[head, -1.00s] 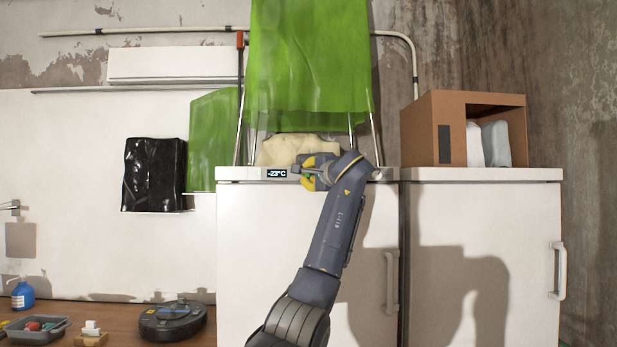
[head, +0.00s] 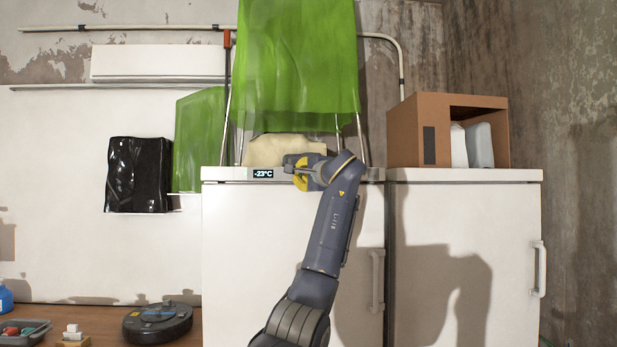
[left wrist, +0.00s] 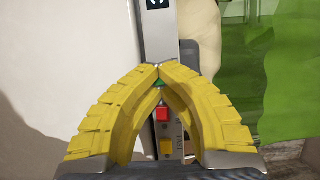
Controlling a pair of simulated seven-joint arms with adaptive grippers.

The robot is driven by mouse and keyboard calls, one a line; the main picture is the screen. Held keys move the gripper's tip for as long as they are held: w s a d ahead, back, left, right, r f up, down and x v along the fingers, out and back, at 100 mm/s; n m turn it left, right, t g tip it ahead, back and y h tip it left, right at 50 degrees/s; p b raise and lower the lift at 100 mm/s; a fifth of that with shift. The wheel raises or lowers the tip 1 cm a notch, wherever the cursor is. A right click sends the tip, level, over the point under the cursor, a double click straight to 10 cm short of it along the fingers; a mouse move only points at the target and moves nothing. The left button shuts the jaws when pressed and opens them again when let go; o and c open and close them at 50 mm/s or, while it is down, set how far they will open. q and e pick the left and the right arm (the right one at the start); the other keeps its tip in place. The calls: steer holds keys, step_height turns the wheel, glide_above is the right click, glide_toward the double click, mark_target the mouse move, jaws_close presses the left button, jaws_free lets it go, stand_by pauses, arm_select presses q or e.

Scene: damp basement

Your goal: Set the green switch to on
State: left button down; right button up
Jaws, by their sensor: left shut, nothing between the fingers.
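My left gripper (head: 287,163) is at the top front strip of the left white freezer (head: 290,265), just right of its -23°C display (head: 263,174). It also shows in the left wrist view (left wrist: 160,68), its yellow fingers shut tip to tip and empty. The small green switch (left wrist: 159,84) shows just below the fingertips, partly covered by them. I cannot tell whether they touch it, or which way it is set. A red switch (left wrist: 162,113) and an orange-yellow one (left wrist: 166,147) sit on the same strip. The gripper hides the switches in the head view. My right gripper is not in view.
A cream bundle (head: 275,150) and a chair draped in green cloth (head: 300,70) stand on the freezer behind my gripper. A brown box (head: 405,135) stands on the right freezer. A robot vacuum (head: 157,320) is at lower left.

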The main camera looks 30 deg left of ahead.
arm_select(q)
steer(key=c, duration=1.5)
jaws_free()
steer(key=shift+w+f, duration=0.1)
steer(key=shift+o, duration=0.2)
steer(key=v, duration=1.2)
